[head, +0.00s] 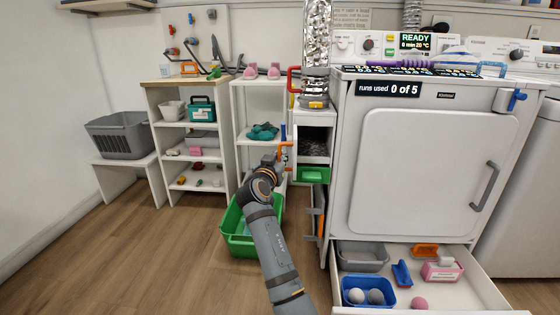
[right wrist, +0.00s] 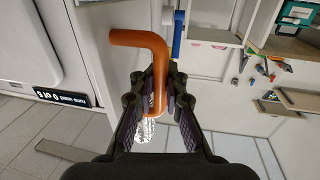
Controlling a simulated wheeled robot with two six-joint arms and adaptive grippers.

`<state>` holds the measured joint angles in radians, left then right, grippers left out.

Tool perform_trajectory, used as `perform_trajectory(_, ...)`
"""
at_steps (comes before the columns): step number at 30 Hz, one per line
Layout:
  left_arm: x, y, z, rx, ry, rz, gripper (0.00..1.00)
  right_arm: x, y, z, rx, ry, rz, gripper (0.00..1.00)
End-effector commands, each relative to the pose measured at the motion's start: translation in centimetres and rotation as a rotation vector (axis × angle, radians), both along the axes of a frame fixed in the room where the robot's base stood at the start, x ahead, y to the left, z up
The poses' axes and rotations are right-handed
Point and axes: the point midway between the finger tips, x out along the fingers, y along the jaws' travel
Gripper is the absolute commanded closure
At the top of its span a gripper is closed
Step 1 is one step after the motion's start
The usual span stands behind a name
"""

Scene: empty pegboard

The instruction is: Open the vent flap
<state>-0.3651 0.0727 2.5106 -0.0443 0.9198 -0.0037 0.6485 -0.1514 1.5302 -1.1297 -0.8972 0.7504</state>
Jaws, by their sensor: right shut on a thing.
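My right gripper (head: 280,163) is shut on an orange bent handle (head: 284,148), beside the narrow white cabinet. In the right wrist view the handle (right wrist: 150,42) bends out from a white surface, and its bar runs between the fingers of the gripper (right wrist: 157,75). A blue bar (right wrist: 178,32) stands close beside the handle. A silver foil duct (head: 317,45) rises above the cabinet. I cannot make out the vent flap's edges or how far it is open. My left gripper is not in view.
A green bin (head: 232,240) stands on the floor below my right gripper. The white dryer (head: 420,150) is to the right, with an open drawer (head: 460,298) holding trays. Shelves (head: 160,150) stand at left. The floor at front left is clear.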

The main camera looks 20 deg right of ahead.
Motion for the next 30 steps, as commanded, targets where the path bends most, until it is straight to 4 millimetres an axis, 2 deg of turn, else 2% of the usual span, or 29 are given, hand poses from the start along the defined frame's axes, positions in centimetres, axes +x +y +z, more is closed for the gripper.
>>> perform_trajectory(1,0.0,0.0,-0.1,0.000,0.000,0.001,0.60,0.1,0.3,-0.7,0.009,0.009,0.001,1.00)
perform_trajectory(13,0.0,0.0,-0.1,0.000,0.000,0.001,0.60,0.1,0.3,-0.6,0.010,0.009,-0.003,1.00)
perform_trajectory(14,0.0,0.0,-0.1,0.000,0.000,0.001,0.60,0.1,0.3,-0.6,0.010,0.009,-0.003,0.85)
perform_trajectory(18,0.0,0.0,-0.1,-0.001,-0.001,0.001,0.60,0.1,0.2,-0.4,0.007,0.006,-0.004,0.66)
perform_trajectory(26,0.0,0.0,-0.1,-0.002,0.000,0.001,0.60,0.1,0.1,-0.1,0.003,0.001,-0.006,0.66)
perform_trajectory(30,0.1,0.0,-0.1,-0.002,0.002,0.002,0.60,0.1,0.1,1.1,0.003,-0.003,-0.007,0.66)
